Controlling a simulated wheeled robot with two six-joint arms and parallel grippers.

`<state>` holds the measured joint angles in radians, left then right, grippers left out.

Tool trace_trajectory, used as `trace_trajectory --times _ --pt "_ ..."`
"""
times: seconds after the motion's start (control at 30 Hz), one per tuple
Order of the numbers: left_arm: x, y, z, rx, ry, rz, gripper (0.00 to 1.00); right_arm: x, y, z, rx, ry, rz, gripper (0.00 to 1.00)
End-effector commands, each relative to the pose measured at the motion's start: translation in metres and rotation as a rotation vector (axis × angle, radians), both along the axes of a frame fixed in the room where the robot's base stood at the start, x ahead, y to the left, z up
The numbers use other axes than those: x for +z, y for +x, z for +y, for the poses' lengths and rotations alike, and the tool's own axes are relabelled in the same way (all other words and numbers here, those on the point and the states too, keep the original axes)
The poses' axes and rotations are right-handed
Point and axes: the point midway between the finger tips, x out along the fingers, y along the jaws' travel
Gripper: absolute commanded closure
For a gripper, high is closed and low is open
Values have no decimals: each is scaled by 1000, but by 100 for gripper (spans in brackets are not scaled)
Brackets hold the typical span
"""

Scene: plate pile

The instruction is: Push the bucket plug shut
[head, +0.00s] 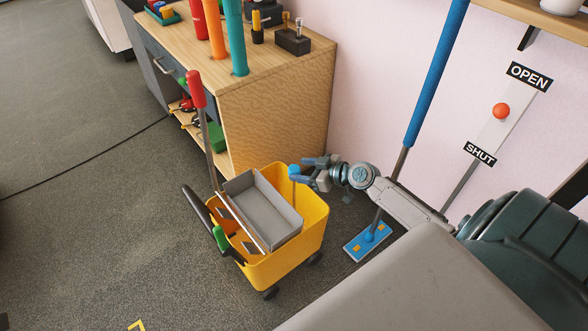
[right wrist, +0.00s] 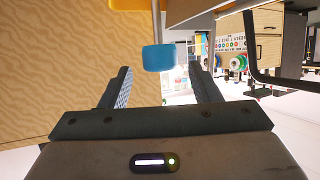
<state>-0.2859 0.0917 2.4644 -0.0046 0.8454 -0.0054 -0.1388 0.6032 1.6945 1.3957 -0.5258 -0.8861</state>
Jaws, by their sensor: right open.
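The yellow wheeled bucket (head: 283,262) stands on the floor with a grey tray-like insert (head: 262,205) in its top. A blue knob (head: 293,169), which looks like the plug's handle, is at the bucket's back rim. My right gripper (head: 305,174) is open right beside this knob. In the right wrist view the blue knob (right wrist: 158,58) shows on a thin stem, just ahead of and between the two spread fingers (right wrist: 160,82). I cannot tell if they touch it. The lower part of the plug is hidden. My left gripper is not in view.
A wooden cabinet (head: 270,100) stands behind the bucket. A red-handled pole (head: 196,90) leans up from the bucket. A blue-handled mop (head: 437,70) stands by my right arm. A wall panel (head: 490,128) has OPEN and SHUT labels and a red knob (head: 501,111).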

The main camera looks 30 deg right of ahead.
Motion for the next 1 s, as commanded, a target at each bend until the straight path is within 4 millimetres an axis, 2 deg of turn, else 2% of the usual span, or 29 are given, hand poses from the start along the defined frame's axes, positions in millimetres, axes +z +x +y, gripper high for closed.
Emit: trace_trajectory --times 0.2,0.6,0.9,1.0 --pt "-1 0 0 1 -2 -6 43 -11 23 12 1 1 1 43" --pt "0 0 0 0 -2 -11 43 -13 28 15 1 0 1 43" --pt "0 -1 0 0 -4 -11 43 -13 28 15 1 0 1 100" --pt "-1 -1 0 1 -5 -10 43 -14 28 15 1 0 1 100"
